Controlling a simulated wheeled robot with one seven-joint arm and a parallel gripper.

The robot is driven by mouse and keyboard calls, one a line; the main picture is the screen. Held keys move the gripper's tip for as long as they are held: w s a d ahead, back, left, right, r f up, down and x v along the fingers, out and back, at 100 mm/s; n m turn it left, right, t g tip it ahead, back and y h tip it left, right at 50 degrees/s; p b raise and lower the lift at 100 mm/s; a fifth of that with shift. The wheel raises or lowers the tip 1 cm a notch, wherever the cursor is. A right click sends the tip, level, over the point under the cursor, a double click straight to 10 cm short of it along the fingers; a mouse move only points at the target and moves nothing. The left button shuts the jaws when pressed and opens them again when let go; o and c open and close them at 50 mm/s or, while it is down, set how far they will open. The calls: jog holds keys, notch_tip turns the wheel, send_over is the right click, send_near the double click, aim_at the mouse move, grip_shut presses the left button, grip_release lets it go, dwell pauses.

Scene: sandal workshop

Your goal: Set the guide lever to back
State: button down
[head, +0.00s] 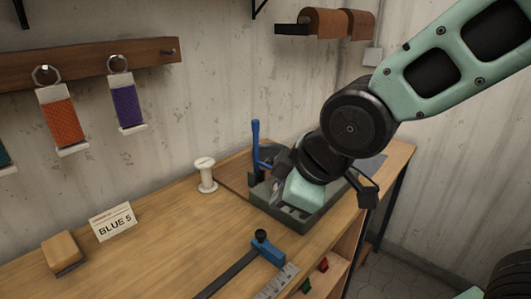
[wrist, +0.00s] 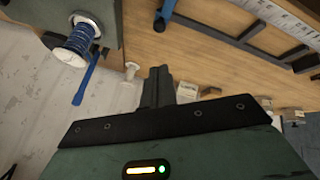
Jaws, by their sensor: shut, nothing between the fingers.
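A blue lever (head: 256,143) stands nearly upright at the left end of a grey-green tray-like unit (head: 318,212) on the bench. I take it to be the guide lever, but no label shows. In the wrist view the blue lever (wrist: 86,82) sticks out below the unit's edge, beside a spool of blue thread (wrist: 82,38). My gripper (wrist: 171,86) is shut and empty, its fingertips apart from the lever. In the head view my gripper is over the unit, right of the lever; its fingertips are hard to make out, and my wrist hides part of the unit.
A white spool (head: 205,175) stands left of the unit. A blue block with a black knob (head: 268,250) sits on a black rail in front, near a steel ruler (head: 277,283). A "BLUE 5" card (head: 113,222) and wooden block (head: 62,250) lie left.

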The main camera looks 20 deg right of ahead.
jog(key=w+d+r+n+t+y+b, duration=0.1)
jog(key=w+d+n+t+y+b, duration=0.2)
jog(key=w+d+n+t+b, duration=0.7)
jog(key=t+b, duration=0.1)
jog(key=b, duration=0.5)
jog(key=shift+w+d+b, duration=0.2)
jog(key=shift+w+b, duration=0.15)
jog(key=shift+w, duration=0.05)
jog(key=shift+w+r, duration=0.1)
jog(key=shift+r, duration=0.05)
jog(key=p, duration=0.5)
send_near(258, 126)
jog(key=x, duration=0.6)
jog(key=shift+w, duration=0.4)
jog(key=shift+a, duration=0.1)
